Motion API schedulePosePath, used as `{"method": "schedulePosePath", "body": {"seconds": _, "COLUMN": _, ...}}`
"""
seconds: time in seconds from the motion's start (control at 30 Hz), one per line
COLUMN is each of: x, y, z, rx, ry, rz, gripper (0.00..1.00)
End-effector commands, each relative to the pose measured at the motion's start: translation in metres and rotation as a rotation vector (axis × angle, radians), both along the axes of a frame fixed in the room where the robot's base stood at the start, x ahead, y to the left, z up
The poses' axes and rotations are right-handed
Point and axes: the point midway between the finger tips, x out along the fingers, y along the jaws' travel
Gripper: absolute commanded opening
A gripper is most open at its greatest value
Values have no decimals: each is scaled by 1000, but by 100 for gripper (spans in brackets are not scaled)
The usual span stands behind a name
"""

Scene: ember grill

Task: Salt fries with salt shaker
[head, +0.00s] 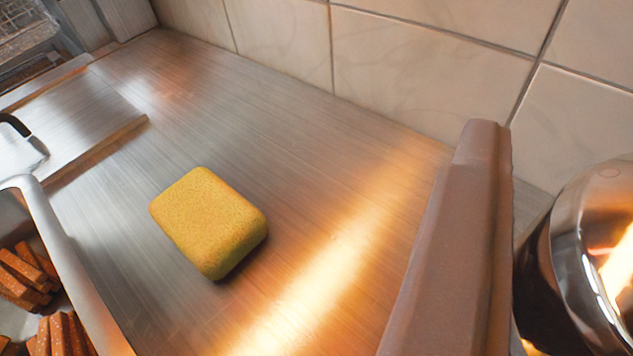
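Brown-orange fries (28,275) lie in a metal tray (62,235) at the lower left, cut off by the picture's edge. They are in loose bundles, with small pale specks on some of them. I see no salt shaker that I can make out in this view. No fingers of my gripper can be made out, so its hold is not shown.
A yellow sponge-like block (208,220) sits on the steel counter (290,150). A brown raised divider (455,250) runs toward the tiled wall (430,60). Right of it is a shiny rounded metal vessel (575,260) with flame-like glow. The counter around the block is clear.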

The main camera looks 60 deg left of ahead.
Motion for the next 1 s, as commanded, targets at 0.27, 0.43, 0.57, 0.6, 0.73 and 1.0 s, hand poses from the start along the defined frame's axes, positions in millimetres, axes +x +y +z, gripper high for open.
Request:
{"method": "schedulePosePath", "body": {"seconds": 0.27, "x": -8, "y": 20, "z": -13, "rx": -1, "ry": -4, "rz": 197, "gripper": 12}}
{"method": "schedulePosePath", "body": {"seconds": 0.43, "x": -15, "y": 28, "z": -18, "rx": -2, "ry": -2, "rz": 290, "gripper": 12}}
{"method": "schedulePosePath", "body": {"seconds": 0.57, "x": -19, "y": 30, "z": -18, "rx": -1, "ry": -2, "rz": 329, "gripper": 12}}
{"method": "schedulePosePath", "body": {"seconds": 0.6, "x": -20, "y": 30, "z": -18, "rx": -2, "ry": -2, "rz": 336, "gripper": 12}}
{"method": "schedulePosePath", "body": {"seconds": 0.73, "x": -21, "y": 31, "z": -21, "rx": -1, "ry": -1, "rz": 345, "gripper": 12}}
{"method": "schedulePosePath", "body": {"seconds": 1.0, "x": -21, "y": 31, "z": -40, "rx": 1, "ry": 2, "rz": 346, "gripper": 12}}
